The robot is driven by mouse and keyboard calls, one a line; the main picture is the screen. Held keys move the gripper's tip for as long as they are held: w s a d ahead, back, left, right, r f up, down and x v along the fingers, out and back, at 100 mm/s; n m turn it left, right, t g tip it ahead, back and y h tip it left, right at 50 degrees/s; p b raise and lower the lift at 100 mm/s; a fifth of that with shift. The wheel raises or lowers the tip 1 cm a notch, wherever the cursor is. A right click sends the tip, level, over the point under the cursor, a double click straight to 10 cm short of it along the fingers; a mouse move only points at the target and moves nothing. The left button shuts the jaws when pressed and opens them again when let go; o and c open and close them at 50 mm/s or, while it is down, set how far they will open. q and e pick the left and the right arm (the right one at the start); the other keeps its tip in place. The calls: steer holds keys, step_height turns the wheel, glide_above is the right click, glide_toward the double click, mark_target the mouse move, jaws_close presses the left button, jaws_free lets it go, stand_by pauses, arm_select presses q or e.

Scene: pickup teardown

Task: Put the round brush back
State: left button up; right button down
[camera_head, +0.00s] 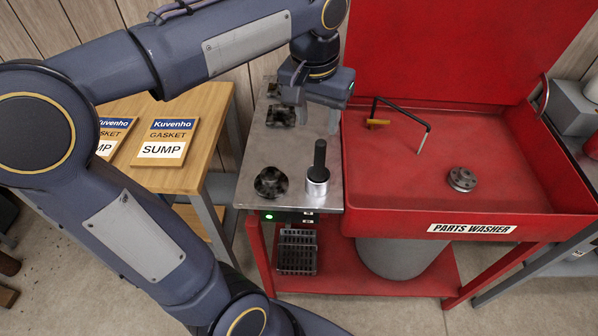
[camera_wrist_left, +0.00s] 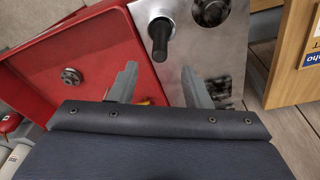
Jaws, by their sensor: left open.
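A black-handled tool with a silver, cup-like round lower part (camera_head: 318,182), which looks like the round brush, stands upright on the metal bench top (camera_head: 262,150). Whether the silver part is a holder or the brush itself, I cannot tell. In the left wrist view its black handle (camera_wrist_left: 160,40) shows beyond the fingertips, apart from them. My left gripper (camera_head: 317,118) is open and empty above the far part of the bench top, behind the tool. Its two fingers also show in the left wrist view (camera_wrist_left: 159,80). My right gripper is not in view.
The red parts washer (camera_head: 470,228) is at the right, with a black bent spout (camera_head: 405,108) and a round metal part (camera_head: 462,179) in its basin. Dark round parts (camera_head: 271,182) sit on the bench top. A wooden table (camera_head: 215,110) with gasket packs (camera_head: 165,142) is left.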

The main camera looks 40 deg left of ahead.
arm_select(q)
steer(key=s+d+f+t+h, duration=0.2)
steer(key=s+f, duration=0.3)
steer(key=s, duration=0.2)
steer(key=s+d+f+t+h, duration=0.1)
steer(key=s+d+f+t, duration=0.1)
steer(key=s+f, duration=0.4)
steer(key=shift+s+h, duration=0.4)
steer(key=shift+s, duration=0.5)
steer(key=shift+a, duration=0.1)
